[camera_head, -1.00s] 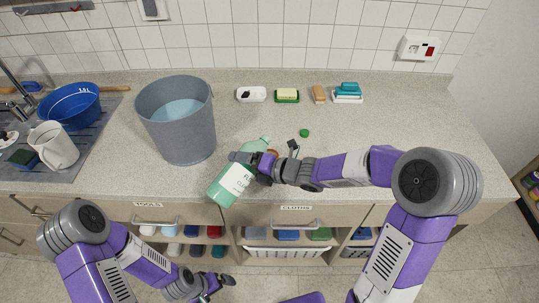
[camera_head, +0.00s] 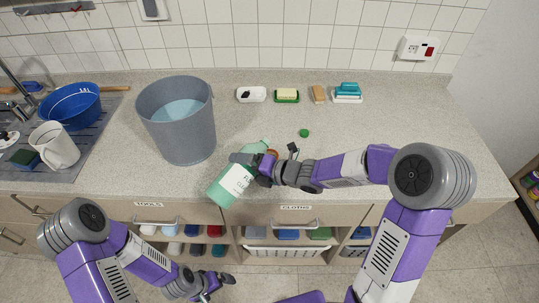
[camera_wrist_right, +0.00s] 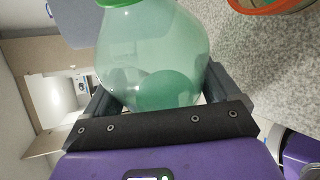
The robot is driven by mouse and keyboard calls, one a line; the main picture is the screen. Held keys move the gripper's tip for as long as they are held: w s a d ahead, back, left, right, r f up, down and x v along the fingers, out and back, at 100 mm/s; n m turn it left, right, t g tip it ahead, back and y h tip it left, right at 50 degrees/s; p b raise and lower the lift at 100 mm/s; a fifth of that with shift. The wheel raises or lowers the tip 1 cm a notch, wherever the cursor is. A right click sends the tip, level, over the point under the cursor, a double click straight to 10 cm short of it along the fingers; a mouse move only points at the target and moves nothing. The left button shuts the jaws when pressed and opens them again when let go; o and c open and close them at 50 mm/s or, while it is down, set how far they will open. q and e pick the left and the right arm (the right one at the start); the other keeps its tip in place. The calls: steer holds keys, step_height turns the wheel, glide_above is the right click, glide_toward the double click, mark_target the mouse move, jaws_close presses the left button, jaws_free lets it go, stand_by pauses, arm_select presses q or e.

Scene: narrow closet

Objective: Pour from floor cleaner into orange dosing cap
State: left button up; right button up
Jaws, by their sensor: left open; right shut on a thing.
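The floor cleaner is a translucent green bottle (camera_head: 222,190) with a white label. It is tilted in the head view, its base toward the lower left and its neck toward the upper right. My right gripper (camera_head: 250,164) is shut around its upper body, also seen in the right wrist view, where the bottle (camera_wrist_right: 155,60) lies between the fingers. The orange dosing cap (camera_head: 271,153) is mostly hidden behind my right gripper; its orange rim (camera_wrist_right: 262,8) shows at the top right of the wrist view. My left gripper (camera_head: 219,286) is open and empty, low in front of the cabinet.
A small green cap (camera_head: 304,133) lies on the counter. A grey bucket (camera_head: 178,135) with bluish liquid stands left of the bottle. Sponges and brushes line the back. A white jug (camera_head: 55,146) and blue basin (camera_head: 70,105) are far left. The right counter is clear.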

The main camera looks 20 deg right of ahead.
steer(key=shift+f, duration=0.15)
stand_by(0.7)
steer(key=shift+a+f+m+y+p, duration=0.1)
steer(key=shift+m+y+p, duration=0.6)
stand_by(1.7)
